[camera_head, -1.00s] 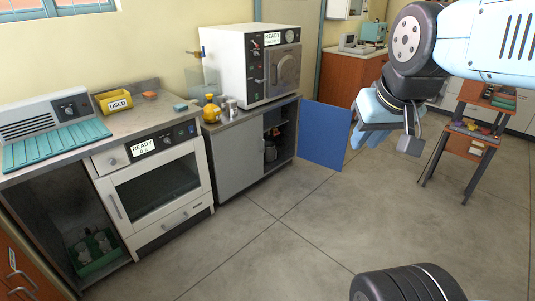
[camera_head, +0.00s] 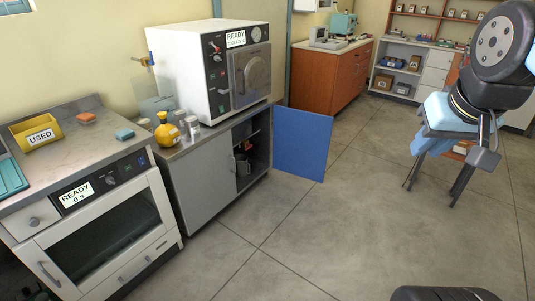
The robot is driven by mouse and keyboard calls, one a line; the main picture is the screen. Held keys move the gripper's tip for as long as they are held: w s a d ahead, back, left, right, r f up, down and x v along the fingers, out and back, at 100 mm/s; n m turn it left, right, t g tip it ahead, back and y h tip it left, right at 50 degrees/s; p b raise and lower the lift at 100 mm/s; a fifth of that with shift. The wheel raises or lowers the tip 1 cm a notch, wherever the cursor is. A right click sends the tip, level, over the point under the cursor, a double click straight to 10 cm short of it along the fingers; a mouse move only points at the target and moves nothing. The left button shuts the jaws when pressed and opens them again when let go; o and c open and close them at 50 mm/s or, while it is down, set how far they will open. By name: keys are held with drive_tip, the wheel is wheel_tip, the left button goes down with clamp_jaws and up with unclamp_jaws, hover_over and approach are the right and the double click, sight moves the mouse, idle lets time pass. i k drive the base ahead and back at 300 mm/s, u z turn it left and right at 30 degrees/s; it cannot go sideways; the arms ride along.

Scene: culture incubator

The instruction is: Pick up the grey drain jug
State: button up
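A small grey vessel, which looks like the grey drain jug (camera_head: 243,167), stands inside the open cabinet under the white steriliser-like unit. It is partly in shadow and partly hidden by the cabinet's grey front. My gripper (camera_head: 417,160) hangs at the right of the view, pointing down, well apart from the cabinet.
The blue cabinet door (camera_head: 303,143) stands open to the right of the jug. A white unit (camera_head: 190,70) and a yellow bottle (camera_head: 166,130) are on top. The oven (camera_head: 105,230) stands left. Grey floor (camera_head: 330,225) is clear in front.

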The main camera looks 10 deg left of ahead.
sight(242, 163)
drive_tip(key=z, duration=0.1)
drive_tip(key=i, duration=1.15)
drive_tip(key=u, duration=0.9)
drive_tip(key=i, duration=0.6)
drive_tip(key=u, duration=0.4)
drive_tip(key=k, duration=0.8)
drive_tip(key=u, duration=0.2)
drive_tip(key=i, duration=0.8)
drive_tip(key=z, duration=0.05)
